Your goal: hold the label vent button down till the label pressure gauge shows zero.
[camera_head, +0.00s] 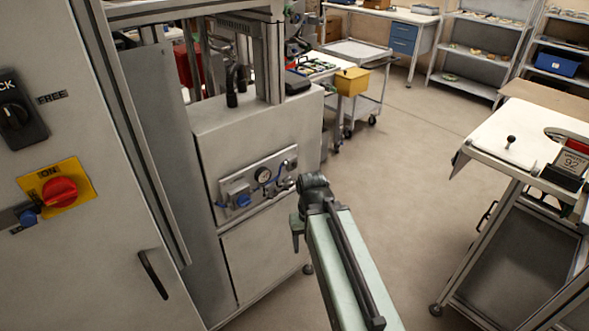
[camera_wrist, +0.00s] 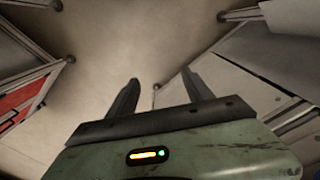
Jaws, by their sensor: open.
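A panel (camera_head: 255,182) is mounted on the front of a grey machine, left of centre in the head view. It carries a small round dark-rimmed gauge (camera_head: 264,174), too small to read. A blue part (camera_head: 243,201) sits at its lower left, and fittings with blue tubing are around the gauge. I cannot tell which part is the label vent button. My arm reaches up in front of the machine, its end just right of the panel. My gripper (camera_wrist: 158,88) shows in the wrist view with two dark fingers apart, nothing between them, over bare floor.
A cabinet with a red rotary switch (camera_head: 60,191) stands close on the left. A workbench (camera_head: 500,140) is on the right. A trolley with a yellow bin (camera_head: 352,81) and shelves are at the back. The floor (camera_head: 400,165) between is clear.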

